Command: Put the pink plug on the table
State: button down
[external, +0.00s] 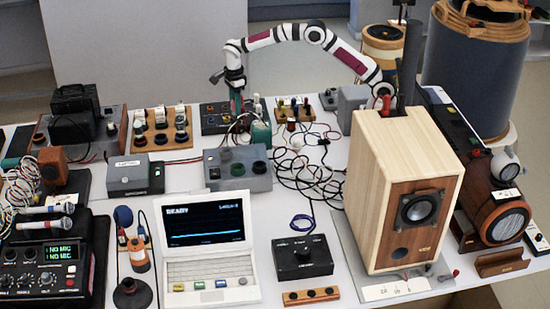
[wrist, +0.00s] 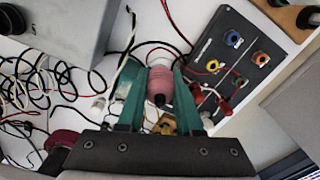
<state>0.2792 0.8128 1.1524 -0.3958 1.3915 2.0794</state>
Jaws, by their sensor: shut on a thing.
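The pink plug (wrist: 160,78) sits between the two teal fingers of my gripper (wrist: 158,96) in the wrist view, and the gripper is shut on it. The plug's dark tip faces the gripper side of the picture. In the external view my gripper (external: 237,104) points down over the back of the white table (external: 180,208), close to a dark socket panel (external: 214,118). The plug cannot be made out in the external view, and whether it touches anything below cannot be told.
Tangled cables (external: 305,172) lie right of my gripper. A grey box (external: 237,168) stands in front, and a large wooden speaker (external: 400,165) stands on the right. The wrist view shows a dark panel with coloured sockets (wrist: 228,62) beside the fingers. Small clear table patches show between items.

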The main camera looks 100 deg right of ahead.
notch_tip(320, 180, down, 13)
jog(key=shift+f, duration=0.1)
jog(key=shift+f, duration=0.1)
jog(key=c, duration=0.6)
grip_release()
